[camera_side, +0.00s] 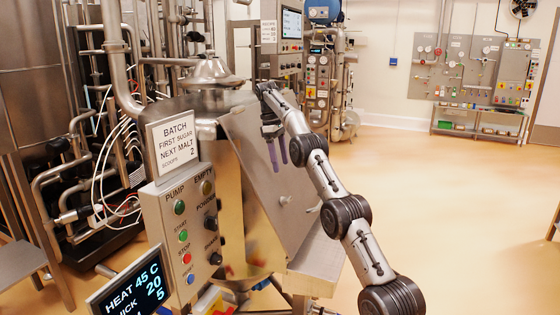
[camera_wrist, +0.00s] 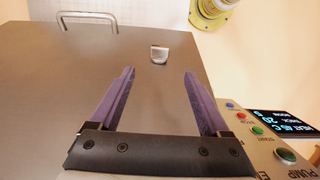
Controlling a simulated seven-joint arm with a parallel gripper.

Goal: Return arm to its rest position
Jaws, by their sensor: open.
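My gripper (camera_side: 277,157) hangs at the end of my raised arm in the side view, in front of the sloped steel face of the hopper (camera_side: 262,185). In the wrist view my gripper (camera_wrist: 159,74) has its two purple fingers wide apart, with nothing between them. Below it is a broad grey steel plate (camera_wrist: 60,80) with a bar handle (camera_wrist: 87,17) at its far edge. A small shiny metal piece (camera_wrist: 159,54) shows on the plate beyond the fingertips. Whether the fingers touch the plate I cannot tell.
A control panel (camera_side: 185,225) with buttons and a display (camera_side: 130,288) stands left of the hopper. Pipes and cables (camera_side: 100,170) crowd the far left. The floor (camera_side: 460,200) to the right is open. A yellow object (camera_wrist: 212,10) is at the wrist view's top right.

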